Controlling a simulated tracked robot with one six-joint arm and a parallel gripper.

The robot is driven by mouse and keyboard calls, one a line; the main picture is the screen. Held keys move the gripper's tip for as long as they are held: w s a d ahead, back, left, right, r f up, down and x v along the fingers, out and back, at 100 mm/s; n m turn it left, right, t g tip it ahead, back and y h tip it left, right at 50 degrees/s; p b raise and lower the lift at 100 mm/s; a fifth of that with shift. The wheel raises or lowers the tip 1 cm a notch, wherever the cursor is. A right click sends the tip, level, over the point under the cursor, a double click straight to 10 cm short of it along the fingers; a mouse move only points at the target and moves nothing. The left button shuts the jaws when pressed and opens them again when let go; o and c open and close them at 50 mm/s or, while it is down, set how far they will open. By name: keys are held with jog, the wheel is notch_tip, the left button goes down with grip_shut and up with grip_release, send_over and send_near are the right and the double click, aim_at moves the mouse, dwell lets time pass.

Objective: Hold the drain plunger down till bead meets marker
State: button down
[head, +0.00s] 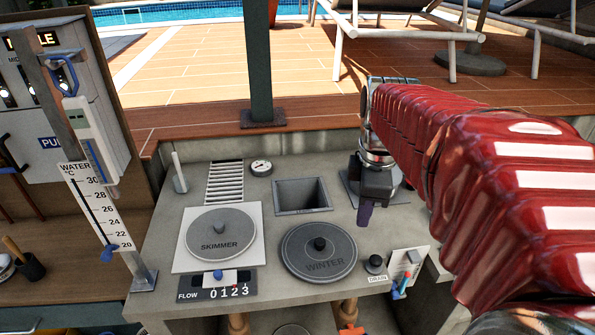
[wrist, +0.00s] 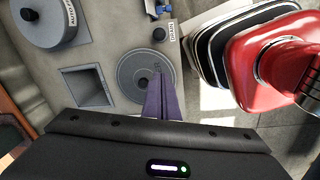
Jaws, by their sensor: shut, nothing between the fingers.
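The drain plunger (head: 376,262) is a short black knob by a DRAIN label at the counter's front right. It also shows in the wrist view (wrist: 159,34). My gripper (head: 365,215) is shut and empty, its purple fingers pointing down. It is behind the plunger and apart from it; in the wrist view the fingers (wrist: 162,100) overlap a round grey disc (wrist: 135,77). Beside the plunger stands a pale panel (head: 412,262) with small red and blue parts (head: 401,287). Which of these is bead or marker I cannot tell.
The WINTER lid (head: 318,268) with its knob lies left of the plunger, and a square well (head: 302,195) behind it. The SKIMMER lid (head: 221,232), a FLOW scale (head: 218,292) and a WATER scale (head: 95,205) stand further left. My red arm covers the right side.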

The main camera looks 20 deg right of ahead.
aim_at(376, 258)
jog(key=d+n+g, duration=0.1)
jog(key=d+n, duration=0.2)
jog(key=d, duration=0.3)
jog(key=shift+s+d+f+n+y, duration=0.2)
jog(key=shift+d+f+n+y, duration=0.05)
jog(key=shift+f+n+y, duration=0.1)
notch_tip(376, 258, down, 14)
jog(key=shift+f, duration=0.1)
dwell(0.5)
